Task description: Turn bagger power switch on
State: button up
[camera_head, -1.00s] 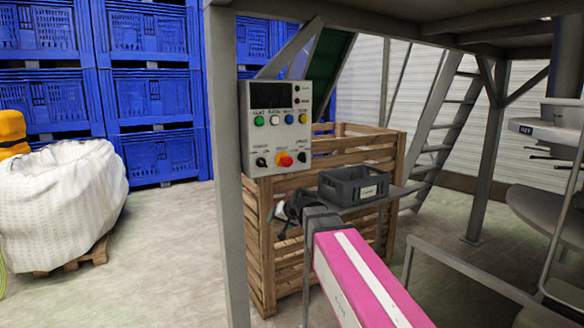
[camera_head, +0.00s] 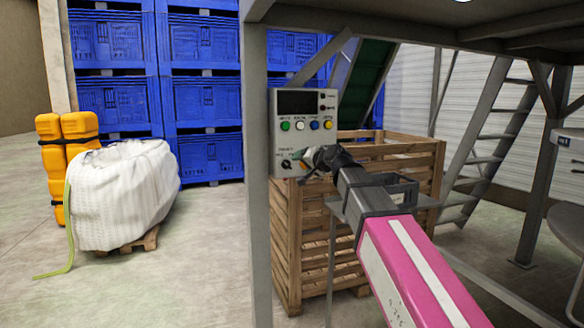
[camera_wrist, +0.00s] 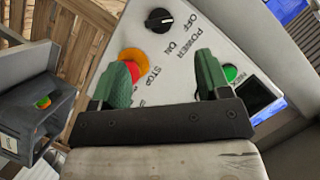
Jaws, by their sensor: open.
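The grey control panel (camera_head: 307,103) is mounted beside a grey post. In the wrist view, its black power switch (camera_wrist: 159,20) sits at the top, beside the printed words POWER, OFF and ON. Its light mark faces right; I cannot tell for certain which position it is set to. My gripper (camera_wrist: 163,78) is open, with two green fingers spread over the panel face and the switch beyond their tips. In the head view, my gripper (camera_head: 318,158) covers the panel's lower right; contact is unclear. The red stop button (camera_wrist: 130,64) with a yellow ring is beside the left finger.
A green button (camera_wrist: 231,73) is beside the right finger. Below the panel stand a wooden crate (camera_head: 285,245) and a grey bin (camera_head: 403,191). The grey post (camera_head: 257,200) is close on the left. Open floor lies left, towards a white sack (camera_head: 122,195).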

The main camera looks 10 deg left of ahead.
aim_at(289, 166)
jog(key=x, duration=0.9)
jog(key=shift+w+a+f, duration=0.15)
jog(key=shift+w+a, duration=0.1)
jog(key=shift+w, duration=0.05)
jog(key=c, duration=0.9)
